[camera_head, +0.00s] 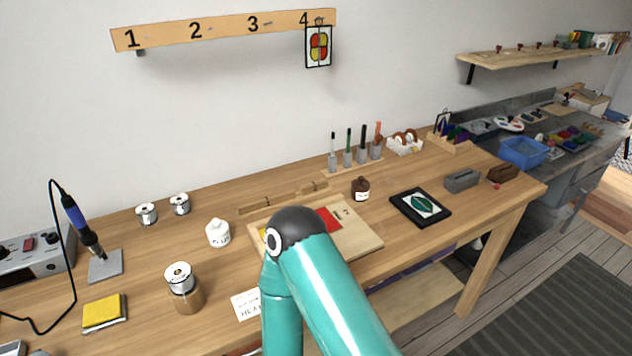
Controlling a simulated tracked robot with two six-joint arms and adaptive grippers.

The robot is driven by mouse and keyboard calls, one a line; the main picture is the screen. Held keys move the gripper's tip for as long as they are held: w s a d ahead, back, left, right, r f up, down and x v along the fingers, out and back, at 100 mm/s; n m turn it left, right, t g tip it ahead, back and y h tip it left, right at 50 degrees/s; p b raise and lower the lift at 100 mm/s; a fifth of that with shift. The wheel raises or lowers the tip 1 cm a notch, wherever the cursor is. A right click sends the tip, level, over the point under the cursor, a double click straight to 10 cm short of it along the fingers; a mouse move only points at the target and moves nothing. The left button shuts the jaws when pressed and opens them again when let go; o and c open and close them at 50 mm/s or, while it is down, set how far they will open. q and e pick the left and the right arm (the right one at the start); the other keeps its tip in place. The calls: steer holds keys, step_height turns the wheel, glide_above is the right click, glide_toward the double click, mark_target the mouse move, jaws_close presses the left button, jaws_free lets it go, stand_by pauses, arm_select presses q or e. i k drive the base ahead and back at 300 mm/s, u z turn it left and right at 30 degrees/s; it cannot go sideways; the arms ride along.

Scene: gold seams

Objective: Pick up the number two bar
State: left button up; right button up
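I cannot make out a bar marked with a two. The wall rail (225,29) carries the numbers 1 to 4, and its 2 sits above bare wall. Two low wooden strips (255,206) lie at the back of the bench, without readable numbers. A pale work board (358,242) lies in front of them, with a red piece (327,219) and a sliver of yellow; my teal arm hides much of it. Neither of my grippers shows.
A framed red and yellow panel (318,46) hangs under the 4. The wooden bench (400,245) holds a soldering iron (82,225), solder spools (146,213), a yellow sponge (104,312), a brown bottle (361,189) and a black-framed leaf panel (420,206). Bare wood lies around the leaf panel.

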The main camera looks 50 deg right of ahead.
mark_target(306, 188)
steer(key=z, duration=0.05)
steer(key=k, duration=1)
steer(key=z, duration=1.75)
steer(key=k, duration=0.3)
steer(key=z, duration=0.3)
steer(key=i, duration=0.55)
steer(key=u, duration=0.3)
